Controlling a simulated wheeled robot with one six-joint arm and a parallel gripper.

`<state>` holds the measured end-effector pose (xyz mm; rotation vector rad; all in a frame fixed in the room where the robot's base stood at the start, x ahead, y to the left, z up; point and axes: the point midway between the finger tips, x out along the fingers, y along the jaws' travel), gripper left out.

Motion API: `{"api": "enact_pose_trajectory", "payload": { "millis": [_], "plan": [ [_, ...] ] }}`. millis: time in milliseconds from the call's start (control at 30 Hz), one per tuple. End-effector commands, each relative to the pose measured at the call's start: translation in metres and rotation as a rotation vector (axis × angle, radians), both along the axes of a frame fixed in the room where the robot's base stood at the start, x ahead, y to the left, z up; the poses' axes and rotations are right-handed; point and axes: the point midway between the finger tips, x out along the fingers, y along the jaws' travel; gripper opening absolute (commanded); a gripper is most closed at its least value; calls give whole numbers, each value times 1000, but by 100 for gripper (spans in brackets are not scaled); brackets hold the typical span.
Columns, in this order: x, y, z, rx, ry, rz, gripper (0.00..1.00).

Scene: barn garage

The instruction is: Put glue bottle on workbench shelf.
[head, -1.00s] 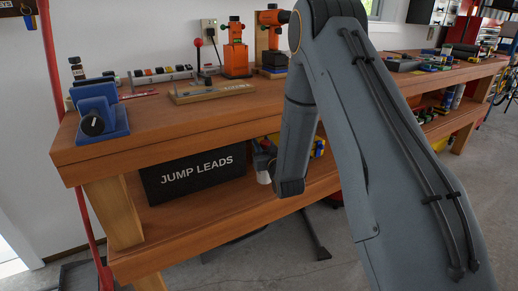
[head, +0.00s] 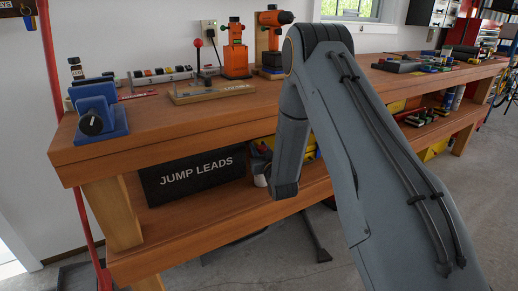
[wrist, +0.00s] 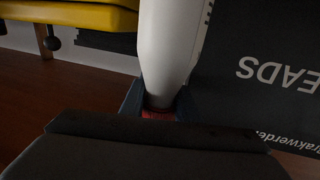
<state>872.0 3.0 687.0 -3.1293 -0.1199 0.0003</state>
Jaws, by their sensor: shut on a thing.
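The glue bottle (wrist: 172,50) is white with a red part at its narrow end and fills the top middle of the wrist view. My gripper (wrist: 158,108) is shut on that narrow end, with blue-grey fingers on both sides. In the head view my gripper is mostly hidden behind my arm, and a small white part of the bottle (head: 261,181) shows just right of the black box. The workbench (head: 190,122) has a wooden lower shelf (head: 190,228). The bottle is at the lower shelf level; I cannot tell whether it touches the shelf.
The black "JUMP LEADS" box (head: 195,177) stands on the lower shelf, close beside the bottle; it also shows in the wrist view (wrist: 265,75). A yellow object (wrist: 75,15) is on the other side. Bare shelf shows in front of the black box. The worktop carries several tools.

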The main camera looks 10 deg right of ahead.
Motion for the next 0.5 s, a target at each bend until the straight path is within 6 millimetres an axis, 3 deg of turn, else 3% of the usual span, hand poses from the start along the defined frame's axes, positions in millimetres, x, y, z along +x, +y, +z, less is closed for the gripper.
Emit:
{"api": "enact_pose_trajectory", "payload": {
  "millis": [33, 133, 500],
  "plan": [
    [0, 0, -1, 0, 0, 0, 34],
    [0, 0, 0, 0, 0, 0, 47],
    [-2, 0, 3, 0, 1, 0, 47]
  ]
}}
